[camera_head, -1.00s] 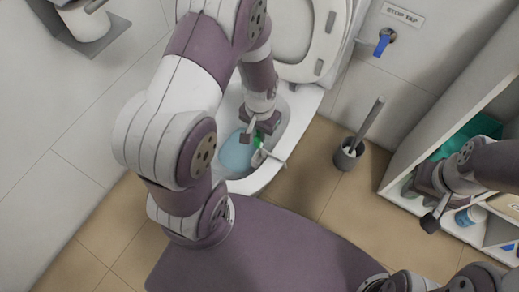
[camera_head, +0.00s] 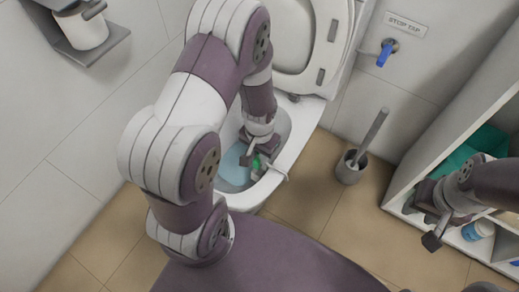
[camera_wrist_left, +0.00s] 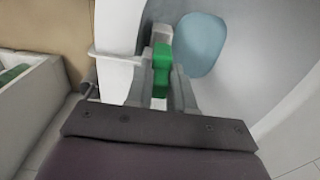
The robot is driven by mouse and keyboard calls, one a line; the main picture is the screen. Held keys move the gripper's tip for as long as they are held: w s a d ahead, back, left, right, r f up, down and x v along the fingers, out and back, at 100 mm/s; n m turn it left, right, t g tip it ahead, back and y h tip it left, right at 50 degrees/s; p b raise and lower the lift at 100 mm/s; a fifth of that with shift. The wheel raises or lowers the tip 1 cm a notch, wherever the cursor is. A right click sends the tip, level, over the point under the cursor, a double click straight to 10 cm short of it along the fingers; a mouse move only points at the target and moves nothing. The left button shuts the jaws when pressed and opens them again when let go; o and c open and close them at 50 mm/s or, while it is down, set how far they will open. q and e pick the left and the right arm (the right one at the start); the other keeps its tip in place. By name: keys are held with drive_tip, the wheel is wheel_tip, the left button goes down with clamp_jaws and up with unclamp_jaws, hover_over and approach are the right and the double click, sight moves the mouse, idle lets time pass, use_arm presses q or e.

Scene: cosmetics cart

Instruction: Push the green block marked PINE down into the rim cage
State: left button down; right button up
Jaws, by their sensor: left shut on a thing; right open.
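The green block (camera_head: 257,163) is between the fingers of my left gripper (camera_head: 255,160), down inside the toilet bowl (camera_head: 290,155). In the left wrist view the green block (camera_wrist_left: 162,62) shows between the two grey fingers (camera_wrist_left: 162,85); its PINE marking cannot be read. A white rim cage (camera_head: 277,172) hangs at the bowl's front right rim; its white hook (camera_wrist_left: 108,53) crosses the rim in the left wrist view. The fingers hide much of the cage, and I cannot tell how far the block sits in it. My right gripper (camera_head: 440,228) is open and empty by the shelf.
Blue water (camera_head: 235,163) lies in the bowl. A toilet brush in its holder (camera_head: 351,165) stands on the floor to the right. A shelf unit (camera_head: 400,200) with a blue and white container (camera_head: 477,230) is at the right. The raised lid is behind.

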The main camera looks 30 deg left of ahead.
sight(259, 164)
use_arm(q)
drive_tip(key=shift+f, duration=0.9)
use_arm(e)
drive_tip(key=shift+f, duration=0.55)
drive_tip(key=shift+r, duration=0.35)
use_arm(q)
drive_tip(key=shift+r, duration=0.1)
use_arm(e)
drive_tip(key=shift+r, duration=0.1)
use_arm(q)
drive_tip(key=shift+p, duration=0.4)
use_arm(e)
drive_tip(key=shift+r, duration=0.15)
use_arm(q)
drive_tip(key=shift+p, duration=0.3)
use_arm(e)
drive_tip(key=shift+r, duration=0.3)
use_arm(q)
drive_tip(key=shift+f+b, duration=1.45)
drive_tip(key=shift+f, duration=0.8)
use_arm(e)
drive_tip(key=shift+f, duration=1.45)
